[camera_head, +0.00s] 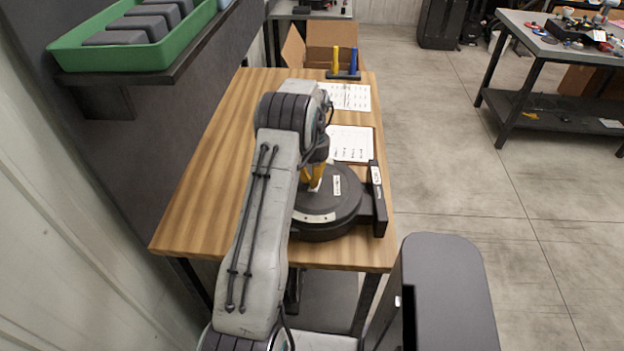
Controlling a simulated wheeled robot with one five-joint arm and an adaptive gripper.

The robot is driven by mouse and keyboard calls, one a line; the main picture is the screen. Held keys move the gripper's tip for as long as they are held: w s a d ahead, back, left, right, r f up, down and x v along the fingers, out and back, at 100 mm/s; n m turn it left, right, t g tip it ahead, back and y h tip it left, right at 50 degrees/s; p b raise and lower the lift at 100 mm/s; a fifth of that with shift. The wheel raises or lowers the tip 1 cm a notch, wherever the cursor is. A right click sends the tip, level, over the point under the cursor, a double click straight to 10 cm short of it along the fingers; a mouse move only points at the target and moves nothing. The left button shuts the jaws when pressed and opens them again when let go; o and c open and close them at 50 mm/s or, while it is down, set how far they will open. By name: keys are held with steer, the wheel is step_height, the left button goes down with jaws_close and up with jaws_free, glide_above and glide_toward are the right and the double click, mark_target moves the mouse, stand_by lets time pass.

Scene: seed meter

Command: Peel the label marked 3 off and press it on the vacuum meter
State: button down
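A dark round device (345,205), likely the vacuum meter, sits at the near right of the wooden table. It has a small white mark on top, a pale curved strip on its near rim and a dark side bar (379,212) with a white tag. My gripper (314,183), with yellow-orange parts, is low over the left part of its top; my arm partly hides it. I cannot tell whether its fingers are open, hold anything or touch the device. Two white printed sheets (352,145) lie behind it; their print is too small to read, so I cannot pick out label 3.
A yellow and a blue upright tool (354,61) stand in a dark holder at the table's far end, before an open cardboard box (325,37). A green tray (132,48) of grey blocks sits on the left wall shelf. The table's left side is clear.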

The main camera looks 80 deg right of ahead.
steer(key=c, duration=1.3)
jaws_free()
steer(key=shift+r, duration=0.1)
steer(key=shift+r+p, duration=1.6)
steer(key=shift+r, duration=1.8)
steer(key=shift+s, duration=0.15)
